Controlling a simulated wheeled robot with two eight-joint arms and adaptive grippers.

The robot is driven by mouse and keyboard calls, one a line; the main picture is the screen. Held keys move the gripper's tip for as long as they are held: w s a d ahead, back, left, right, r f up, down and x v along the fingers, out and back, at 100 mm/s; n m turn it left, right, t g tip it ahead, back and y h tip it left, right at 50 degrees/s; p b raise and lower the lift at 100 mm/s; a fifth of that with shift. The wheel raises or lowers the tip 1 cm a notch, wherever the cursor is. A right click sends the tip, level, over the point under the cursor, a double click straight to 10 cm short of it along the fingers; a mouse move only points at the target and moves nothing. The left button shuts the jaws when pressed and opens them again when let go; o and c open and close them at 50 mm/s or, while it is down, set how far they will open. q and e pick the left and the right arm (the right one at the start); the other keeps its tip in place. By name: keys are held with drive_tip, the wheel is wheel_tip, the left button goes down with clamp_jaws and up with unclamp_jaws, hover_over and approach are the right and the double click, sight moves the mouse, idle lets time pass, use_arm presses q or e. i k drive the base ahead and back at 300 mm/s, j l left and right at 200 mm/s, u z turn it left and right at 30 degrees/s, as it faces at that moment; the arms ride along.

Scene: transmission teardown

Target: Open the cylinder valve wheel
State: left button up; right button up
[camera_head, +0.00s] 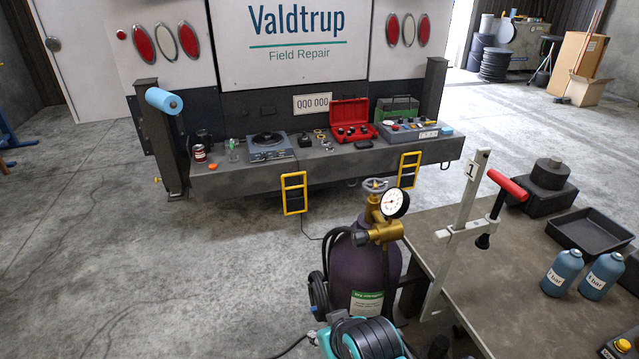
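The cylinder valve wheel (375,185) is a small grey handwheel on top of the brass valve (378,228). The valve sits on a dark purple gas cylinder (362,268) that stands upright with a green label. A round white pressure gauge (395,203) is fixed at the right of the valve, just below the wheel. Neither of my grippers shows in the head view, and nothing touches the wheel. How far the wheel is turned cannot be seen.
A workbench (507,262) at the right holds a clamp with a red handle (507,186), a black tray (588,232) and two blue bottles (562,272). A teal hose reel (365,338) stands in front of the cylinder. A truck tailgate (330,165) is behind. The left floor is clear.

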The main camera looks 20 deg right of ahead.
sight(375, 189)
drive_tip(key=i+j+u, duration=0.2)
drive_tip(key=i, duration=0.55)
drive_tip(key=i+j+u, duration=0.2)
drive_tip(key=i, duration=0.6)
drive_tip(key=i+z, duration=0.5)
drive_tip(key=i, duration=0.3)
drive_tip(key=i+j+z, duration=0.2)
drive_tip(key=i+z, duration=0.3)
drive_tip(key=i, duration=0.35)
drive_tip(key=i+l+z, duration=0.1)
drive_tip(key=z, duration=0.3)
drive_tip(key=i+z, duration=0.55)
drive_tip(key=z, duration=0.3)
drive_tip(key=i+j+z, duration=0.2)
drive_tip(key=z, duration=0.2)
drive_tip(key=i+l+z, duration=0.15)
drive_tip(key=i+z, duration=0.9)
drive_tip(key=i, duration=0.15)
drive_tip(key=i+z, duration=0.2)
drive_tip(key=z, duration=0.25)
drive_tip(key=i+j+z, duration=0.1)
drive_tip(key=z, duration=0.35)
drive_tip(key=i+j+z, duration=0.2)
drive_tip(key=z, duration=0.25)
drive_tip(key=i+j+z, duration=0.2)
drive_tip(key=z, duration=0.25)
